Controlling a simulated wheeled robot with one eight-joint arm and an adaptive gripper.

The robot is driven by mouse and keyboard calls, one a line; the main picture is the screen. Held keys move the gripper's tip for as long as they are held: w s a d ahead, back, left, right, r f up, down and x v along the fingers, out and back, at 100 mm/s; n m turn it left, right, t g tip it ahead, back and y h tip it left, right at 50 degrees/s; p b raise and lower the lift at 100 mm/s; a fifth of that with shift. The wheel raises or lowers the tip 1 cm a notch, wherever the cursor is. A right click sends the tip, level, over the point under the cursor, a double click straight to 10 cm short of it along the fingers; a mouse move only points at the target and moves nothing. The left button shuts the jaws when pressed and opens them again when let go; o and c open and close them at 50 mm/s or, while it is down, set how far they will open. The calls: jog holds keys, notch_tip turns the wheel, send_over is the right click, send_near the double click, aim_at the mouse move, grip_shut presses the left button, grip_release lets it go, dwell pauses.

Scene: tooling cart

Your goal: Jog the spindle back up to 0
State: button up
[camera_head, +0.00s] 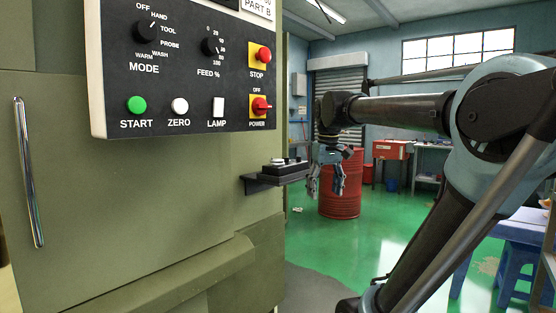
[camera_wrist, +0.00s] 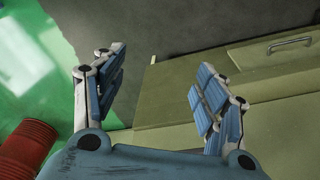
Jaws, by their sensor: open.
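The machine's black control panel (camera_head: 180,75) fills the upper left of the head view. It carries a MODE knob (camera_head: 146,31), whose pointer looks turned up and right towards HAND, and a FEED % knob (camera_head: 210,46). Below are a green START button (camera_head: 137,105), a white ZERO button (camera_head: 180,105) and a white LAMP switch (camera_head: 218,107). A label above ends in "PART B"; the rest is cut off. The spindle and its reading are not in view. My gripper (camera_head: 326,190) hangs open and empty right of the panel; its spread fingers show in the wrist view (camera_wrist: 160,85).
A red STOP button (camera_head: 263,54) and a red POWER switch (camera_head: 260,106) are at the panel's right. A small black shelf (camera_head: 277,178) with a dark device juts from the machine, near my gripper. A red drum (camera_head: 341,205) stands behind on the green floor.

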jog(key=w+a+r+n, duration=0.1)
jog(key=w+a+r, duration=0.35)
jog(key=r, duration=0.35)
jog(key=w+a+r+n, duration=0.2)
jog(key=w+a+r, duration=0.1)
jog(key=w+r, duration=0.3)
notch_tip(320, 180, up, 11)
jog(key=n+g, duration=0.1)
jog(key=n, duration=0.2)
send_over(277, 162)
jog(key=w, duration=0.3)
jog(key=f, duration=1.7)
jog(key=shift+a+f, duration=0.1)
jog(key=shift+a, duration=0.15)
jog(key=c, duration=1.1)
jog(key=shift+o, duration=0.2)
jog(key=shift+d, duration=0.4)
jog(key=shift+a, duration=0.4)
